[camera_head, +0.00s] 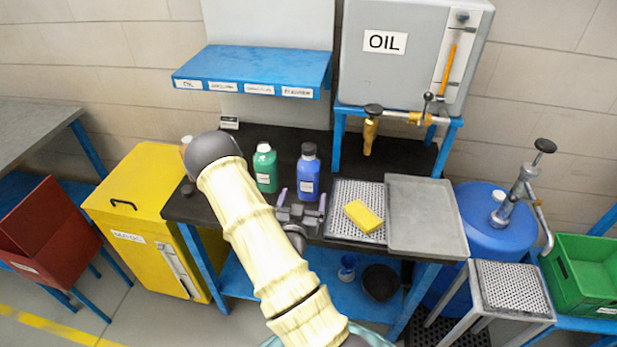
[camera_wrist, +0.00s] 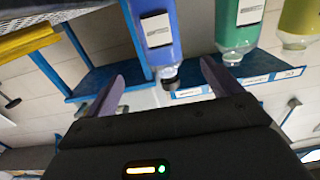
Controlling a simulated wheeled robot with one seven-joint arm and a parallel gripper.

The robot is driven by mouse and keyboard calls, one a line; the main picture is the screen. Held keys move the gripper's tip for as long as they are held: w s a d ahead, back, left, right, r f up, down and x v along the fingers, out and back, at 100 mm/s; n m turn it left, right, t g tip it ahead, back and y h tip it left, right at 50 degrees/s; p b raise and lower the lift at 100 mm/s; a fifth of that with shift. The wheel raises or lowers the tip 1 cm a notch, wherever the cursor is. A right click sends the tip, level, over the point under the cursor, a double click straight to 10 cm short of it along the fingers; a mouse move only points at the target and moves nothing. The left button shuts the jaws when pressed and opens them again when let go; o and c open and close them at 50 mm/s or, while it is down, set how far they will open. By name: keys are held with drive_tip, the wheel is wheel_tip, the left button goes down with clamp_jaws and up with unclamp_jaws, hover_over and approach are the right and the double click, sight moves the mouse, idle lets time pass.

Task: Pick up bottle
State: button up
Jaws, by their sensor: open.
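A blue bottle (camera_head: 308,174) with a dark cap and white label stands upright on the dark bench top. A green bottle (camera_head: 265,170) with a white cap stands to its left. My gripper (camera_head: 301,199) is open and empty in front of the blue bottle. In the wrist view, which appears upside down, the blue bottle (camera_wrist: 158,30) shows ahead between the spread fingers (camera_wrist: 163,75). The green bottle (camera_wrist: 238,28) is right of them there, and a yellow bottle (camera_wrist: 298,22) is at the far right. I cannot tell whether the fingers touch the blue bottle.
A yellow sponge (camera_head: 363,216) lies on a perforated tray (camera_head: 345,191) to the right, beside a grey tray (camera_head: 428,215). A blue shelf (camera_head: 255,66) overhangs the bench. The oil tank (camera_head: 405,60) with its brass tap (camera_head: 370,135) stands at the back right.

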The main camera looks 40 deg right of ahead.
sight(308, 178)
drive_tip(key=p+x, duration=0.1)
drive_tip(key=x, duration=0.4)
drive_tip(key=shift+w+d+r+p, duration=0.15)
drive_tip(key=shift+w+d+p, duration=0.1)
drive_tip(key=shift+p, duration=0.15)
drive_tip(key=shift+w+d, duration=0.3)
drive_tip(key=shift+d, duration=0.1)
drive_tip(key=shift+w+d+p, duration=0.25)
drive_tip(key=shift+w+p, duration=0.1)
drive_tip(key=shift+p, duration=0.05)
drive_tip(key=p+x, duration=0.1)
drive_tip(key=x, duration=0.2)
drive_tip(key=shift+w+p, duration=0.25)
drive_tip(key=shift+p, duration=0.1)
drive_tip(key=shift+w+d, duration=0.35)
drive_tip(key=shift+d, duration=0.1)
